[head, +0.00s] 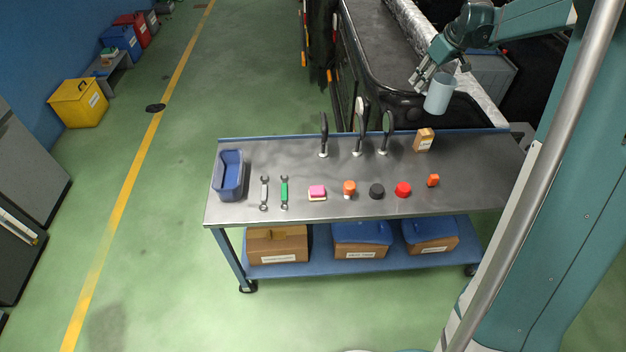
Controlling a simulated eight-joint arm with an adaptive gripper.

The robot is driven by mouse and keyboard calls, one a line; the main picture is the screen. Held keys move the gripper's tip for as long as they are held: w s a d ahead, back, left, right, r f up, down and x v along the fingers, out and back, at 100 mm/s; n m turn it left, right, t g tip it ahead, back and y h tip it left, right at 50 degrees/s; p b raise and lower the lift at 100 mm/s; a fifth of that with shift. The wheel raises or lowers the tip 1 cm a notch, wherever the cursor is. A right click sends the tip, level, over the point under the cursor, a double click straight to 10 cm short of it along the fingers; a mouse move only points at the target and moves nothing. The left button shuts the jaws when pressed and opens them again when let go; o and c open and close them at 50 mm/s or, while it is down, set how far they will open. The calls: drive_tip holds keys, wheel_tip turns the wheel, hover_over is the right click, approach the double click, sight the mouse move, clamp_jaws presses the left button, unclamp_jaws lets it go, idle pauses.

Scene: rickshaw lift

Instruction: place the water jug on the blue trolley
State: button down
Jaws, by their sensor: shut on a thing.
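A light blue-grey jug (439,94) hangs in the air at the upper right, slightly tilted, above the far right part of the trolley. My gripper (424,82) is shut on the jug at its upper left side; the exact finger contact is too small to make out. The blue trolley (290,206) has a grey metal top and stands in the middle of the view. The jug is apart from the trolley top.
On the trolley top are a blue bin (230,175), two wrenches, a pink sponge (317,191), several small caps, a small carton (424,140) and three upright black tools (358,135) along the far edge. Bare top lies behind the small items.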

drive_tip(key=s+a+n+g+y+b, duration=0.15)
drive_tip(key=a+n, duration=0.25)
drive_tip(key=a, duration=1.5)
drive_tip(key=s+a+r+n+g, duration=0.15)
drive_tip(key=a+n, duration=0.25)
drive_tip(key=a, duration=1.5)
drive_tip(key=s+a+f+n+g+y+b, duration=0.1)
drive_tip(key=s+a+n, duration=0.15)
drive_tip(key=a, duration=1.65)
wheel_tip(320, 180, down, 16)
drive_tip(key=w, duration=0.1)
drive_tip(key=shift+d+n, duration=0.3)
drive_tip(key=shift+n, duration=0.05)
wheel_tip(320, 180, down, 6)
drive_tip(key=shift+f, duration=0.15)
drive_tip(key=shift+f+b, duration=0.45)
drive_tip(key=shift+f, duration=1.4)
